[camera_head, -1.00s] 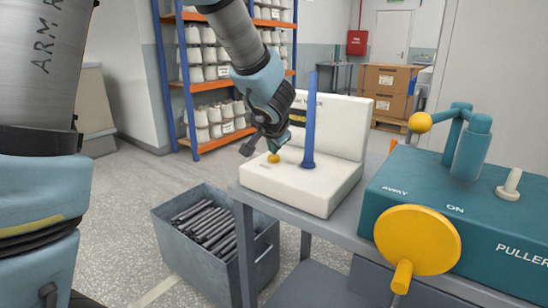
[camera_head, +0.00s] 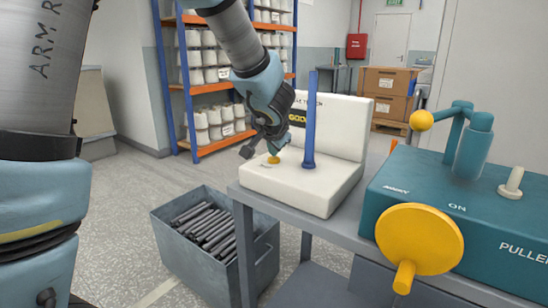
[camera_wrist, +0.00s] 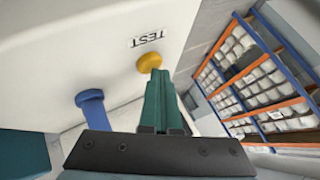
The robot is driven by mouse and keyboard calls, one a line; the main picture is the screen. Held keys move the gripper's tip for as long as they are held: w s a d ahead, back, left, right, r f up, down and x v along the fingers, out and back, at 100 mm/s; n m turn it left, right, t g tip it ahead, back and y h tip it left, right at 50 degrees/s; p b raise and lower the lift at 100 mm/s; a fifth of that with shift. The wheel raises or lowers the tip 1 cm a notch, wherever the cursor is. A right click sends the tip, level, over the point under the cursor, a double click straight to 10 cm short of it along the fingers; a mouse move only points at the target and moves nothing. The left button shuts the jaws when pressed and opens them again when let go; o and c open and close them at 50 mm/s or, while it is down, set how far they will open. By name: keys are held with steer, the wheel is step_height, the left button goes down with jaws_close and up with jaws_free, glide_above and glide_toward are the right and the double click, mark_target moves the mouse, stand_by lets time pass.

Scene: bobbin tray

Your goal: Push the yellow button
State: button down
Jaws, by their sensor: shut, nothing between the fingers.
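The yellow button (camera_head: 273,159) is a small round cap on the flat base of the white tester (camera_head: 300,185). In the wrist view the button (camera_wrist: 149,62) sits beside a label reading TEST. My gripper (camera_head: 277,148) is shut and empty, pointing down at the button. In the wrist view its green fingertips (camera_wrist: 158,76) overlap the button's lower edge. They are at or very near it; I cannot tell whether they press on it. My gripper partly hides the tester's upright panel, where yellow lettering shows on a dark strip.
A blue post (camera_head: 310,120) stands on the tester base just right of my gripper. A teal puller machine (camera_head: 480,215) with a yellow disc (camera_head: 418,238) is at the right. A grey bin of dark rods (camera_head: 212,235) stands on the floor. Shelves of white bobbins (camera_head: 215,75) are behind.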

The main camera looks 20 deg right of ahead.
mark_target(273, 159)
steer(key=shift+r+p, duration=0.55)
steer(key=shift+r, duration=0.35)
steer(key=shift+r+p, duration=1.8)
steer(key=shift+r, duration=0.75)
